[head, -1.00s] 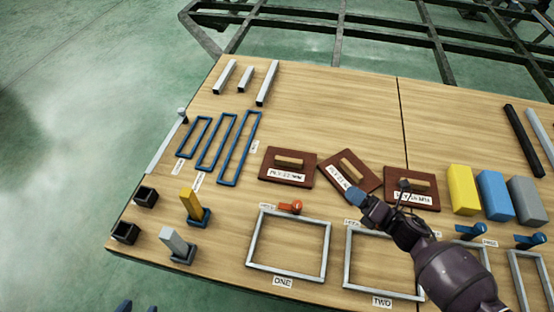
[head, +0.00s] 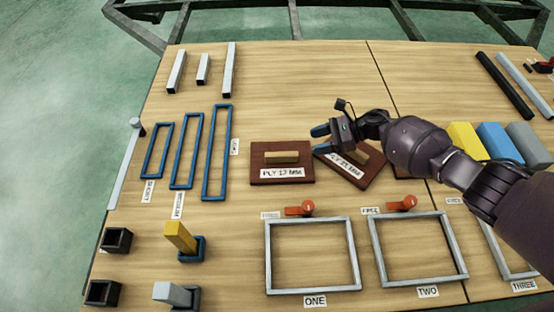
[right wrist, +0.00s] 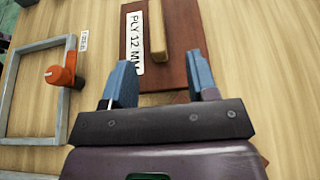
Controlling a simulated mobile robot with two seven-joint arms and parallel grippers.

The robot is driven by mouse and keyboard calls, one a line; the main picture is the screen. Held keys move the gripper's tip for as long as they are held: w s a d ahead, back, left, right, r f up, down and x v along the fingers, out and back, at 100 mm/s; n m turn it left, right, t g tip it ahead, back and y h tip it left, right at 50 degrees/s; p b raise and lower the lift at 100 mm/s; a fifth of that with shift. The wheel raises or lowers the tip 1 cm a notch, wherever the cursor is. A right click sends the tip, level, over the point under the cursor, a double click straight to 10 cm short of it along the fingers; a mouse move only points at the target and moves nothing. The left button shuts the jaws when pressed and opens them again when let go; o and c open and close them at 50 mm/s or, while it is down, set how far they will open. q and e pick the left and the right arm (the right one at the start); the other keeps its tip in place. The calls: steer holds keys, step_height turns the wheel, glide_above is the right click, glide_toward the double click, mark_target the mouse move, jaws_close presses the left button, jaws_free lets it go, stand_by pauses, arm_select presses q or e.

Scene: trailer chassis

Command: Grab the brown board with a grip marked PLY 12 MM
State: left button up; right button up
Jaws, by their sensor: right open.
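The brown board (head: 307,158) with a pale wooden grip (head: 282,157) and a PLY 12 MM label lies flat on the table, left of another brown board. My right gripper (head: 320,139) is open and empty, just right of this board and over the edge of the neighbouring one. In the right wrist view the open blue fingers (right wrist: 160,72) point toward the near end of the grip (right wrist: 157,32) on the brown board (right wrist: 178,42). The fingertips appear apart from the grip. My left gripper is out of view.
A tilted brown board (head: 374,172) lies beneath my right gripper, and a third is mostly hidden behind my arm. The table behind the board is clear.

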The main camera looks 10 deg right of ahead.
mark_target(284, 153)
steer(key=x, duration=0.5)
steer(key=shift+f, duration=0.1)
steer(key=x, duration=0.3)
steer(key=b+x, duration=0.1)
steer(key=shift+s+a+f, duration=0.2)
steer(key=shift+s+f, duration=0.15)
steer(key=shift+w+a, duration=0.1)
steer(key=shift+a, duration=0.2)
steer(key=shift+c, duration=0.3)
jaws_close()
